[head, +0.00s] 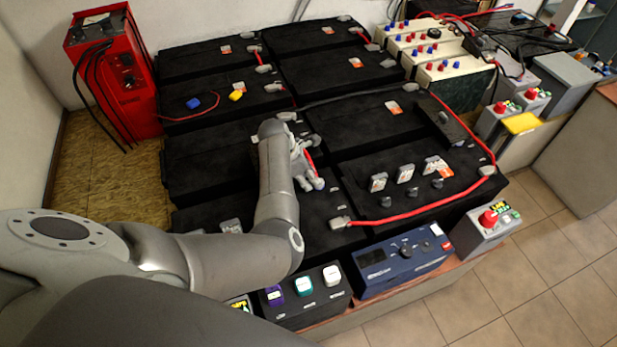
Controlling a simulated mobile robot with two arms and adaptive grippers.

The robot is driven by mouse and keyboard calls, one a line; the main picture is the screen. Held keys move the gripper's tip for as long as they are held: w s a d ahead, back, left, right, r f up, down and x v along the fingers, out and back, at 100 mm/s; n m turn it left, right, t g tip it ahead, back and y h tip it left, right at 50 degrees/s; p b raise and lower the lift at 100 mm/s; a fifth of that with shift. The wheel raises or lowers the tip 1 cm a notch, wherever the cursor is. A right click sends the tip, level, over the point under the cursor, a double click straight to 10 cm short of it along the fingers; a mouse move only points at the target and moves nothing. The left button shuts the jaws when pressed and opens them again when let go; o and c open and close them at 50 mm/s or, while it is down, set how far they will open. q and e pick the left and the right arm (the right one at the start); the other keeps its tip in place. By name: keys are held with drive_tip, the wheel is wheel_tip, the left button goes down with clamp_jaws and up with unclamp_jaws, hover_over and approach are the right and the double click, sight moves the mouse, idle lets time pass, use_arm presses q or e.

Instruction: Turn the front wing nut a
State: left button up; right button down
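Large black batteries (345,75) stand in rows, with grey terminal caps and red and black cables. Several small dark knob-like fittings (411,195) sit on the front right battery top, in front of small labelled grey pieces (405,173). I cannot tell which fitting is the front wing nut. My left arm reaches over the batteries from the left. My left gripper (310,180) is low over the front batteries, near the middle, left of these fittings. Its fingers are small and partly hidden by my wrist, so I cannot tell its opening or any contact. My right gripper is not in view.
A red charger box (115,85) with black cables stands at the back left. A blue device (402,262) and a grey box with a red button (487,228) stand along the front edge. Cream units (440,58) stand at the back right. Tiled floor is clear at right.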

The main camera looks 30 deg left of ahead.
use_arm(q)
drive_tip(key=shift+d+f, duration=0.1)
drive_tip(key=shift+f, duration=0.2)
drive_tip(key=shift+w, duration=0.1)
drive_tip(key=shift+c, duration=0.2)
clamp_jaws()
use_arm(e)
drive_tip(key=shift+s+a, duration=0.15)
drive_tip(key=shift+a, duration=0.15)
